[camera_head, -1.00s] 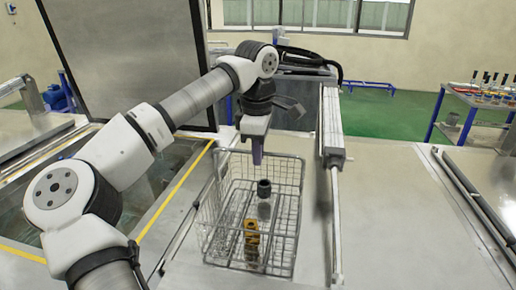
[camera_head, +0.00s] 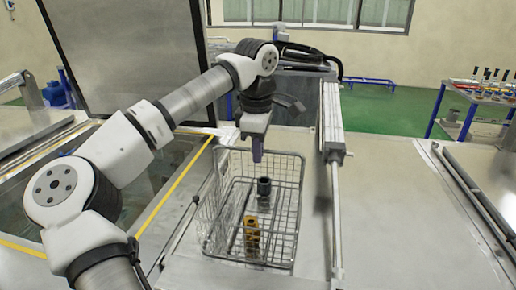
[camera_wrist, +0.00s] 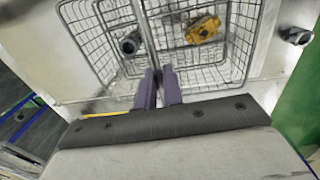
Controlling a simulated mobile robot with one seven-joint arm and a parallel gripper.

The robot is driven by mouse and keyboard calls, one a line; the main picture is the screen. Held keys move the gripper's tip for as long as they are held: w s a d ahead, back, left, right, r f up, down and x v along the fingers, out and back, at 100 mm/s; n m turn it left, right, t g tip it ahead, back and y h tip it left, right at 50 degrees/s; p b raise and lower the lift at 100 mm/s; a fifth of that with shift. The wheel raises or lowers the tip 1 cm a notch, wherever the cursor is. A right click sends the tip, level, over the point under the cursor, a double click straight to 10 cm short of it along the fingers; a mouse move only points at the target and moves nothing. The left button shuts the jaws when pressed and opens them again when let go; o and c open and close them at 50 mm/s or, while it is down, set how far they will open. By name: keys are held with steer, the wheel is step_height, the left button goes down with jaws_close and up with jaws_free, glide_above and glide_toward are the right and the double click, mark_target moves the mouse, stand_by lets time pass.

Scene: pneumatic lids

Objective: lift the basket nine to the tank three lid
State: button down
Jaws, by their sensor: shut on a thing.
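The wire basket (camera_head: 293,205) hangs or stands at the centre of the head view, over the closed grey lid surface beside the open tank. It holds a dark cylindrical part (camera_head: 264,187) and a yellow part (camera_head: 251,228). My gripper (camera_head: 257,157) is at the far rim of the basket, pointing down. In the wrist view its purple fingers (camera_wrist: 159,88) are shut on the basket's bar, and the basket (camera_wrist: 99,48) spreads out beyond them with the dark part (camera_wrist: 131,43) and yellow part (camera_wrist: 202,29) inside. I cannot tell how far the basket is above the surface.
An open tank (camera_head: 165,178) with a yellow-edged rim and raised lid (camera_head: 130,60) lies to the left. A vertical metal actuator (camera_head: 333,120) stands just right of the basket. Flat lid surface (camera_head: 400,210) is clear farther right. A tool table (camera_head: 485,95) stands at the back right.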

steer(key=shift+f, duration=0.15)
steer(key=c, duration=1.5)
jaws_free()
steer(key=shift+s, duration=0.1)
steer(key=shift+o, duration=0.2)
steer(key=shift+f, duration=0.1)
step_height(320, 180, up, 14)
steer(key=s+b, duration=0.1)
steer(key=shift+b, duration=0.3)
steer(key=shift+a, duration=0.1)
